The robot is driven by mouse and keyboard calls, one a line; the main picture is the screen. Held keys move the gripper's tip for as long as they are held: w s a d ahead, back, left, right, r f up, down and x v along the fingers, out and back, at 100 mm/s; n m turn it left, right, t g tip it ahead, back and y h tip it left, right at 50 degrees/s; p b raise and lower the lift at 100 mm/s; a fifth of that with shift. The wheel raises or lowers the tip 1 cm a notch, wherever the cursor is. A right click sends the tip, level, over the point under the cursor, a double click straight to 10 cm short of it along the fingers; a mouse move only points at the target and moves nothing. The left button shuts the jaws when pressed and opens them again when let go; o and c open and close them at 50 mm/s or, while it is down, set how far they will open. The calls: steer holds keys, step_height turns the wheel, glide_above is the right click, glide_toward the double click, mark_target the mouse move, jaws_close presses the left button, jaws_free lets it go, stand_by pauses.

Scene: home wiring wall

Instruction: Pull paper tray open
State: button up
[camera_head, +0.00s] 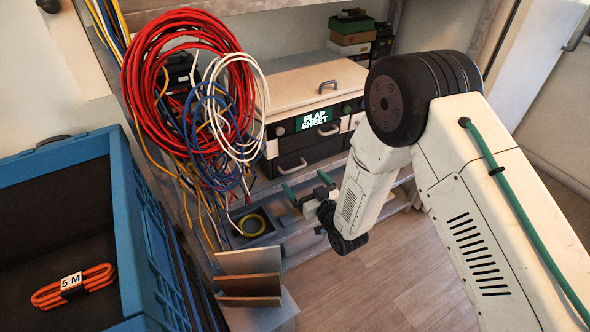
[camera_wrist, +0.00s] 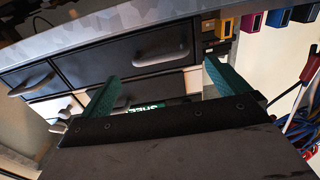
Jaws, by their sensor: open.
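A white-topped unit with a green label reading FLAP SHEET (camera_head: 314,119) stands on the bench. Below the label is a dark drawer front (camera_head: 308,160) with a bar handle (camera_head: 291,167); I cannot tell for certain that it is the paper tray. It appears closed. My gripper (camera_head: 303,180) has two green fingers, spread and empty, just in front of this drawer. In the wrist view the drawer handle (camera_wrist: 160,57) shows beyond and between the open fingertips (camera_wrist: 161,72), with no visible contact. The label is partly hidden behind the gripper there.
A second dark drawer with a handle (camera_wrist: 31,80) sits beside it in the wrist view. Red, white and blue cable coils (camera_head: 190,90) hang left of the unit. A blue crate (camera_head: 125,220) holds an orange cable (camera_head: 73,287). Wooden floor (camera_head: 390,270) is open below.

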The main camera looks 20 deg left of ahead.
mark_target(295, 169)
steer(key=x, duration=0.7)
steer(key=shift+d, duration=0.1)
